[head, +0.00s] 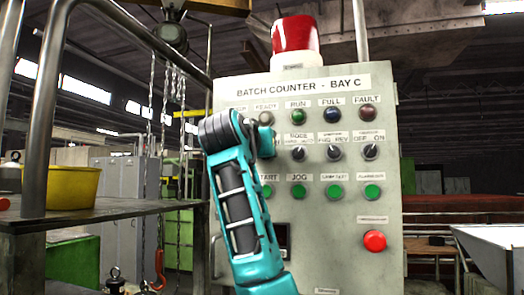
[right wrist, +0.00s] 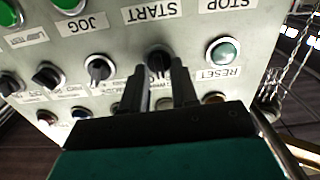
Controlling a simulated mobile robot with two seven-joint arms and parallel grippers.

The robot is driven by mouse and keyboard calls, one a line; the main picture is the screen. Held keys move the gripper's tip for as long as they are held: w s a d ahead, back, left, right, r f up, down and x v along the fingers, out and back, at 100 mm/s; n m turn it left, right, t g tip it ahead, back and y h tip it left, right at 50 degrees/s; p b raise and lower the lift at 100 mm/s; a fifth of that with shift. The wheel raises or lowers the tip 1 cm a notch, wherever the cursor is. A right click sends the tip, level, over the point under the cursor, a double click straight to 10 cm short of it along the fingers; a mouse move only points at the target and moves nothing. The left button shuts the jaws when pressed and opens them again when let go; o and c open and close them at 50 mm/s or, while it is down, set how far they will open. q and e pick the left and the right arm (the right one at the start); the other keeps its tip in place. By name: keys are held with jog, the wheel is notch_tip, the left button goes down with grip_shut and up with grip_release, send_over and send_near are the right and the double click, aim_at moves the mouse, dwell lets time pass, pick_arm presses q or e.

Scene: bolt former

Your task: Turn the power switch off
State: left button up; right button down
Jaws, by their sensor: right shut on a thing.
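The grey control panel (head: 235,92), headed BATCH COUNTER - BAY C, stands in front of me. My right gripper (head: 268,137) is at the left end of its row of black rotary switches and hides the leftmost one in the head view. In the right wrist view, where the panel is upside down, my right gripper (right wrist: 161,76) has its two fingers on either side of that switch's black knob (right wrist: 160,58), shut on it. The knob's own label and the direction it points are hidden, so I cannot read it as the power switch. My left gripper is not in view.
More switches (head: 334,153) sit to the right, with lamps (head: 298,116) above and green buttons (head: 299,191) below. A red button (head: 375,241) is lower right. The RESET button (right wrist: 222,52) is near my fingers. A metal shelf (head: 120,209) with a yellow bowl (head: 72,188) stands left.

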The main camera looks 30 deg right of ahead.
jog(key=n, duration=0.5)
jog(key=shift+w+a, duration=0.1)
jog(key=shift+n, duration=0.3)
dwell(0.4)
jog(key=c, duration=0.9)
grip_release()
jog(key=b+v, duration=0.2)
jog(key=v, duration=1.1)
jog(key=shift+b, duration=0.35)
